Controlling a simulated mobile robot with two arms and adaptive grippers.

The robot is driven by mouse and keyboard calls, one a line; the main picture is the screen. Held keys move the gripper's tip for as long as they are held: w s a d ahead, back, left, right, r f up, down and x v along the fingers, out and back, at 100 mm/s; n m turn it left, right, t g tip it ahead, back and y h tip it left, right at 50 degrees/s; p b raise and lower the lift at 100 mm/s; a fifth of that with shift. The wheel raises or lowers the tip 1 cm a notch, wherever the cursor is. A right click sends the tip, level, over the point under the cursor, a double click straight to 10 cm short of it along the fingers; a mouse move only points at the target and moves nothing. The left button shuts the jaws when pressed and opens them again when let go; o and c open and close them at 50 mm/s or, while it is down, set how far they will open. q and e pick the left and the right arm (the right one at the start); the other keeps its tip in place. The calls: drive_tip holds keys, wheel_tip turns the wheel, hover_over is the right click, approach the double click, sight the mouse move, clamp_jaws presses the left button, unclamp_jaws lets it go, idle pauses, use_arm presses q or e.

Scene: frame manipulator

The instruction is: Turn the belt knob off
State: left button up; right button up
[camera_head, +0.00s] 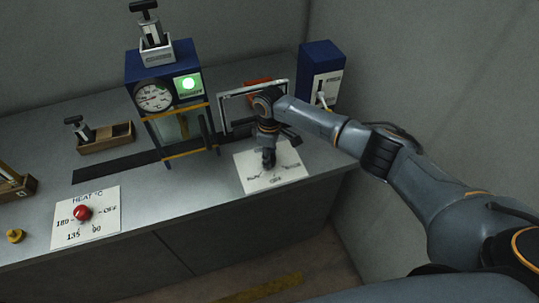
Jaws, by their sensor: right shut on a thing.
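The belt knob's white label plate (285,175) lies on the bench at the right, with small dark lettering. My right gripper (268,160) points down over this plate, its fingers shut at the spot where the knob would sit. The knob itself is hidden by the fingers, so its setting cannot be read. My left gripper is not in view.
A red heat knob (82,213) sits on its own plate at the left. A blue machine (160,88) with a gauge and a lit green light stands mid-bench. A frame (237,113) and a blue box with a lever (321,70) stand behind my arm.

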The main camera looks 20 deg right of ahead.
drive_tip(key=n, duration=0.5)
drive_tip(key=shift+n+b, duration=0.5)
drive_tip(key=shift+n, duration=1.9)
drive_tip(key=shift+r, duration=0.1)
drive_tip(key=o, duration=1.2)
wheel_tip(320, 180, up, 12)
